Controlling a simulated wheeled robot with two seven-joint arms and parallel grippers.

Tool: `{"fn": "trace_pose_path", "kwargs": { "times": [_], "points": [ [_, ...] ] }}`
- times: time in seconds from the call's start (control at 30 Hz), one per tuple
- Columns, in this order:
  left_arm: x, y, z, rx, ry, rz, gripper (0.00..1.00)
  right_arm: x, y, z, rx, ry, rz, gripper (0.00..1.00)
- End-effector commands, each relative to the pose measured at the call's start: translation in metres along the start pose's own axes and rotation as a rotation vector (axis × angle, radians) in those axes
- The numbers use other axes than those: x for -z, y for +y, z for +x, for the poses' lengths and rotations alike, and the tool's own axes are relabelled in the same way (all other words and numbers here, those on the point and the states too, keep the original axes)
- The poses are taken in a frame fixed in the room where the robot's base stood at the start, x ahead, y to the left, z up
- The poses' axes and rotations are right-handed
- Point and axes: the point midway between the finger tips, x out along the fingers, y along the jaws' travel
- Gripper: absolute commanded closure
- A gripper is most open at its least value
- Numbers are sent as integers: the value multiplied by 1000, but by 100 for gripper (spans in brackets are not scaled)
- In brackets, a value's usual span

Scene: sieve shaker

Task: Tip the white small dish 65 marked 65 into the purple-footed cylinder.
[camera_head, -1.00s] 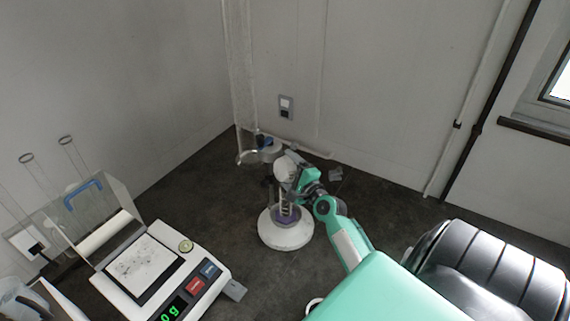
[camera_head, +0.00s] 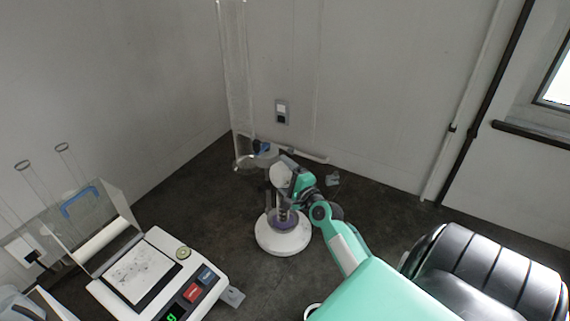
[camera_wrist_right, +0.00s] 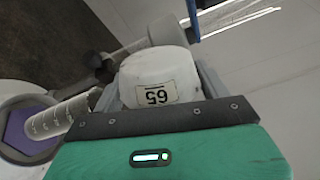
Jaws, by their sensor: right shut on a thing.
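The white small dish 65 (camera_head: 279,175) is held in my right gripper (camera_head: 285,178), above the purple-footed cylinder. In the right wrist view the dish (camera_wrist_right: 158,72) sits between the jaws, with its 65 label upside down in the picture. The dish looks tilted; its contents are hidden. The purple-footed cylinder (camera_head: 283,213) stands upright on a round white base (camera_head: 284,239), partly hidden by the gripper. In the wrist view the clear graduated cylinder (camera_wrist_right: 58,119) and its purple foot (camera_wrist_right: 24,136) are at the left.
A balance (camera_head: 155,270) with a clear shield stands at the lower left, with a small round greenish thing (camera_head: 183,253) on it. A tall clear tube (camera_head: 235,95) rises behind the dish. A ribbed black object (camera_head: 490,275) is at the lower right.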

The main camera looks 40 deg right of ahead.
Motion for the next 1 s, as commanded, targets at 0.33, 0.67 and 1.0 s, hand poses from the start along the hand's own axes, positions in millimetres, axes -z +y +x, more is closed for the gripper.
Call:
{"fn": "trace_pose_path", "kwargs": {
  "times": [0.33, 0.67, 1.0],
  "points": [
    [1, 0, -16, 0, 0, 0, 64, -14, -6, 1, -13, -1, -262, 47],
    [4, 0, -38, -1, 0, 0, 64, -28, -15, 1, -24, -3, -472, 47],
    [4, 0, -47, -1, 0, 1, 64, -36, -12, 2, -33, -2, -662, 47]
  ]
}}
